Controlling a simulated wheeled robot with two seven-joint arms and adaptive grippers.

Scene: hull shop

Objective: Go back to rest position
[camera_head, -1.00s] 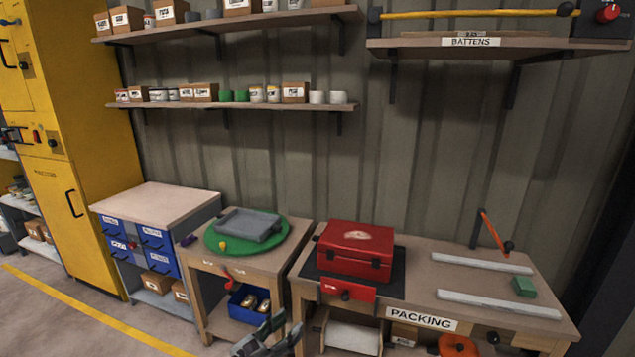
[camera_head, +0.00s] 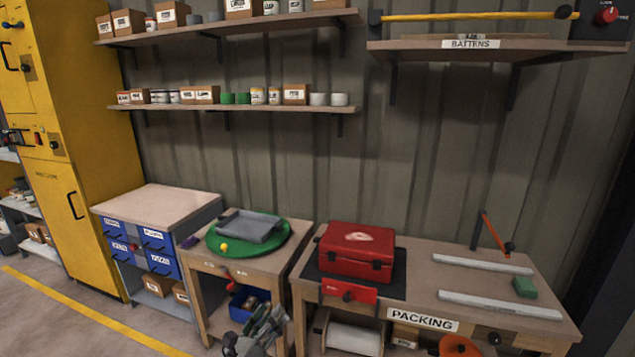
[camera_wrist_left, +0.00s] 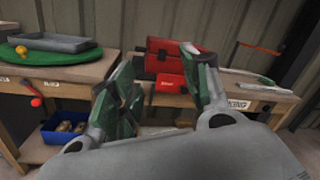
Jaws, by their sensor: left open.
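My left gripper (camera_head: 258,328) shows at the bottom of the head view, in front of the small wooden table and the left end of the packing bench. In the left wrist view its two green-and-grey fingers (camera_wrist_left: 160,88) stand apart with nothing between them. Behind the fingers, the wrist view shows the red toolbox (camera_wrist_left: 172,55) on the bench. My right gripper is in neither view.
The packing bench (camera_head: 405,297) carries the red toolbox (camera_head: 355,252), two pale strips and a green block (camera_head: 524,287). The small table holds a green disc (camera_head: 215,243) with a grey tray (camera_head: 248,226). A blue bin (camera_wrist_left: 58,138) sits below. Shelves line the wall.

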